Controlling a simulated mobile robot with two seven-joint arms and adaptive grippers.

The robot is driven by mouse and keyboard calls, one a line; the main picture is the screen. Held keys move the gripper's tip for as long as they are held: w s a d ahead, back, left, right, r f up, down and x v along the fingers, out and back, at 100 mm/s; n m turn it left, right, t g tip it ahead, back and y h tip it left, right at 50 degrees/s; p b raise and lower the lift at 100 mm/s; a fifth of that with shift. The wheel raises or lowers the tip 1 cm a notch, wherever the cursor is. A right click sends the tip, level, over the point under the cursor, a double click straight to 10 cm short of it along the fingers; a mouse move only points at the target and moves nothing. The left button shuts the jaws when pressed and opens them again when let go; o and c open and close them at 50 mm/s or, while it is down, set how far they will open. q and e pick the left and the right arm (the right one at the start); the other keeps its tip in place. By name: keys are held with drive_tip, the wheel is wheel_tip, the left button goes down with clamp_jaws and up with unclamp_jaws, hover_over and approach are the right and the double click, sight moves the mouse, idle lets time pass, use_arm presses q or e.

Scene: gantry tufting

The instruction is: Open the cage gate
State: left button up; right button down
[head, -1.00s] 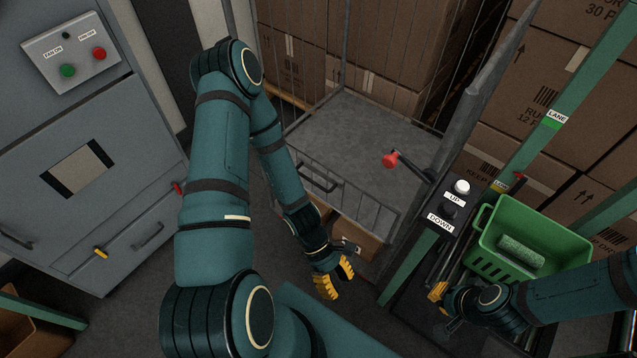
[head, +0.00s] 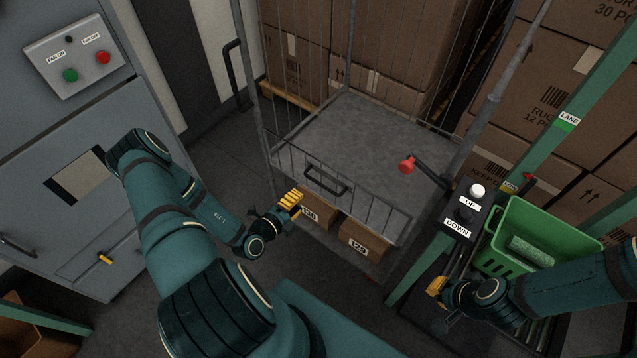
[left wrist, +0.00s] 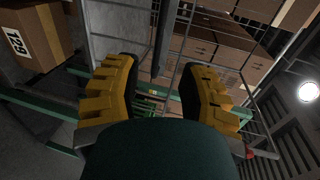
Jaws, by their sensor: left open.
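The cage gate (head: 345,195) is a low grey wire panel across the front of the roll cage, with a dark handle (head: 326,179) at its middle. It stands upright across the front and looks shut. My left gripper (head: 291,201) is open and empty, just left of the gate and below the handle's height in the picture. In the left wrist view the left gripper (left wrist: 158,80) has its two yellow fingers spread, with cage wires beyond them. My right gripper (head: 437,291) is by the green crate; its jaws are too small to read.
Boxes (head: 362,240) sit under the cage's grey deck (head: 375,130). A red-knobbed lever (head: 407,164) is at the cage's right, near the UP/DOWN button panel (head: 466,211). A green crate (head: 490,255) stands right. A grey cabinet (head: 60,220) is left; open floor lies between.

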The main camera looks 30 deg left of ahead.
sight(318, 182)
use_arm(q)
drive_tip(key=b+x, duration=0.1)
drive_tip(key=x, duration=1)
drive_tip(key=shift+d, duration=0.1)
clamp_jaws()
